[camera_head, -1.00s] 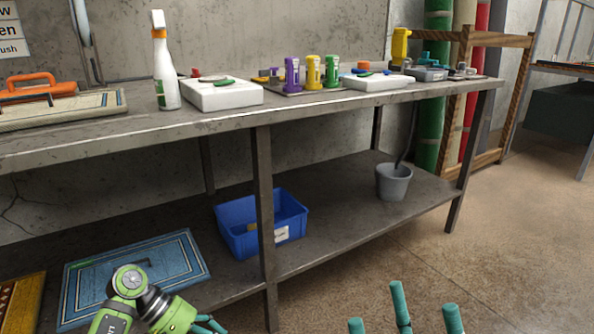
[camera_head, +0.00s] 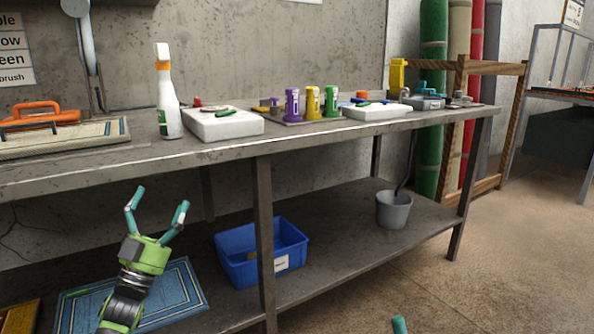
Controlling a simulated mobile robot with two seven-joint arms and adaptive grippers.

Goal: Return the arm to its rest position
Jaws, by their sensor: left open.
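My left gripper (camera_head: 158,212) is raised in front of the workbench at the lower left, below the level of its top. Its teal fingers are spread open, pointing up, with nothing between them. Only one teal fingertip of my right gripper (camera_head: 399,325) shows at the bottom edge, so its opening is hidden.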

